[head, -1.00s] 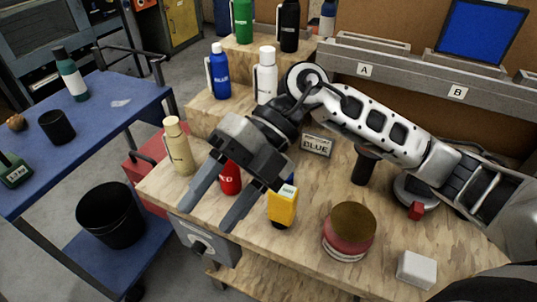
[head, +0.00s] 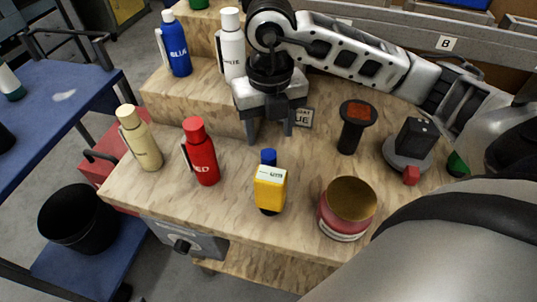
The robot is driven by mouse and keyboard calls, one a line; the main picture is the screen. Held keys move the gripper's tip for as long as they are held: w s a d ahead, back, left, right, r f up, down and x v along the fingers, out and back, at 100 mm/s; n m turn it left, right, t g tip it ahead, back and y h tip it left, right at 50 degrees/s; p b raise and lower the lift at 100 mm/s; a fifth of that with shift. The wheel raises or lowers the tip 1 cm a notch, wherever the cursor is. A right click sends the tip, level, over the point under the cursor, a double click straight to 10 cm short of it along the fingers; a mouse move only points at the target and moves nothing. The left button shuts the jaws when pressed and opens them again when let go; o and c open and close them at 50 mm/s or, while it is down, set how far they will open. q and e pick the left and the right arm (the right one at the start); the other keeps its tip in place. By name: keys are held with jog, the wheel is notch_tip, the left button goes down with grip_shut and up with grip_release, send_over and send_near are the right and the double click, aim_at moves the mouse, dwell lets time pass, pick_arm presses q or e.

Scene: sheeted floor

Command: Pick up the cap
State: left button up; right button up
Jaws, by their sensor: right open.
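My right gripper (head: 270,136) comes in from the upper right and points down over the wooden bench, in front of the white bottle (head: 232,45). Its two fingers are apart and nothing shows between them. A small blue cap-like piece (head: 268,156) shows just below the fingertips, behind the top of a yellow item with a pale label (head: 270,190). I cannot tell whether the blue piece is attached to the yellow item, or for sure that it is the cap. My left gripper is not in view.
A red bottle (head: 202,155) and a cream bottle (head: 140,140) stand to the left. A red tin (head: 341,222), a black stand with a round top (head: 350,130) and a grey round device (head: 408,150) are to the right. A blue bottle (head: 176,48) stands on the raised step.

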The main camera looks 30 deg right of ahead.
aim_at(269, 154)
jog(key=shift+s+a+f+p, duration=0.1)
jog(key=shift+f+p, duration=0.3)
jog(key=shift+f, duration=2.45)
jog(key=c, duration=1.1)
